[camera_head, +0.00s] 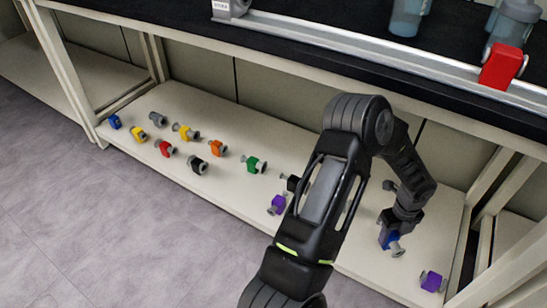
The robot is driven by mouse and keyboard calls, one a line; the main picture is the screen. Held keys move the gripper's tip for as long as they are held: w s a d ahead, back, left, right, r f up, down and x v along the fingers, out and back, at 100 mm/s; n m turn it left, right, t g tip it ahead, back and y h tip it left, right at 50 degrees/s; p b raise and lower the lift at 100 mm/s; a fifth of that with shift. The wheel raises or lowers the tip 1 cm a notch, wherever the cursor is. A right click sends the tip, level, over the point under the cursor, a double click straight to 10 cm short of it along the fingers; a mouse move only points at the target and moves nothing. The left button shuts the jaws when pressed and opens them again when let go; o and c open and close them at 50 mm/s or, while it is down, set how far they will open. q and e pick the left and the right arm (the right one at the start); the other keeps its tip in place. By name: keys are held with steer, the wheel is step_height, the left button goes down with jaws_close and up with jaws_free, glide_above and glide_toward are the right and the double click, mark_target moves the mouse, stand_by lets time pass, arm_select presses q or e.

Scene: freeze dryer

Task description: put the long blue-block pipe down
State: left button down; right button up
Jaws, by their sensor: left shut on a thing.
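The blue-block pipe (393,240), a blue block with grey pipe ends, is at the right part of the low shelf in the head view. My left gripper (391,231) is above it, pointing down, and is shut on it; the fingers partly hide the block. The pipe is at or just above the shelf surface; I cannot tell whether it touches. Another blue-block piece (115,122) lies at the far left end of the shelf. My right gripper is not in view.
The low cream shelf (250,205) holds several coloured-block pipes, including green (253,165), orange (217,148) and red (164,148) ones. A purple one (432,281) lies right of my gripper, another (277,204) left of my arm. The black bench top (300,20) overhangs the shelf.

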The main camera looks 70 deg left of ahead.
mark_target(386, 244)
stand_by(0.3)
arm_select(q)
step_height(386, 244, down, 4)
steer(key=shift+f+b, duration=0.25)
steer(key=shift+b, duration=0.9)
steer(key=shift+f, duration=0.2)
steer(key=shift+f+b, duration=1.2)
steer(key=shift+f, duration=1.3)
steer(key=shift+f, duration=0.2)
steer(key=c, duration=0.9)
jaws_free()
